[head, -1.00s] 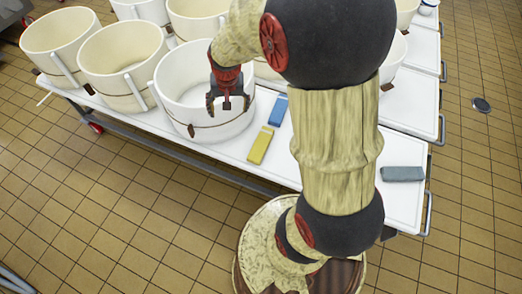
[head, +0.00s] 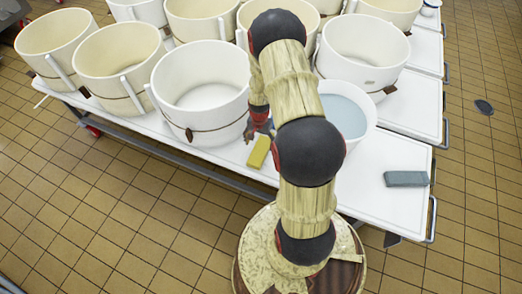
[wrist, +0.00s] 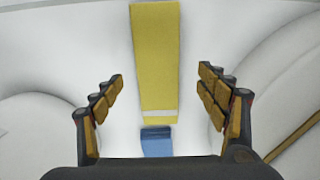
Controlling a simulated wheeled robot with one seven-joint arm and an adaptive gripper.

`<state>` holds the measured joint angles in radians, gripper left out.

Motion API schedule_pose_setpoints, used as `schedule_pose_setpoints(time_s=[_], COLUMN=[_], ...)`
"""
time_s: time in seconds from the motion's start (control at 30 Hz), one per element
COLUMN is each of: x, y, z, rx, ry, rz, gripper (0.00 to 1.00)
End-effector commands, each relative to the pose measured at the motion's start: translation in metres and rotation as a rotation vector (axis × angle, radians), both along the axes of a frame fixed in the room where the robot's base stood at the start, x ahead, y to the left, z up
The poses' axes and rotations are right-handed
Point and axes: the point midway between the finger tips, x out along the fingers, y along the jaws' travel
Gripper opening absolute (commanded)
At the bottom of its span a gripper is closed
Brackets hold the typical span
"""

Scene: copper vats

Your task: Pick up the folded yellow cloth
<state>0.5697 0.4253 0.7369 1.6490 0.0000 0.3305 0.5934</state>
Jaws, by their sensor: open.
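The folded yellow cloth (head: 259,151) lies on the white table near its front edge. In the wrist view the yellow cloth (wrist: 155,60) is a long strip running up between my finger pads, with a pale band near its lower end. My gripper (wrist: 160,100) is open and empty, with one finger on each side of the cloth's line. In the head view my gripper (head: 262,122) is just behind the cloth, partly hidden by my arm. A blue cloth (wrist: 156,141) shows below the yellow one in the wrist view; my arm hides it in the head view.
A white vat (head: 203,92) stands close to the left of the cloth. A bowl of pale liquid (head: 345,112) stands to the right, behind my arm. A grey-blue block (head: 406,179) lies at the right of the white table (head: 375,205). More vats fill the back.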

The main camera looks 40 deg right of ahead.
Motion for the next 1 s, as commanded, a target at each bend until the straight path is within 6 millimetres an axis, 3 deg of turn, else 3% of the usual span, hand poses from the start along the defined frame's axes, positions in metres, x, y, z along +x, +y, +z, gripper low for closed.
schedule_pose_setpoints(time_s=[0.33,0.6,1.0], x=[-0.003,-0.002,-0.002], y=[-0.003,-0.003,-0.003], z=[-0.047,-0.047,-0.047], rx=[0.001,0.0,0.0], ry=[0.002,0.0,0.0], rz=[0.001,0.001,0.001], gripper=[0.74,0.74,0.51])
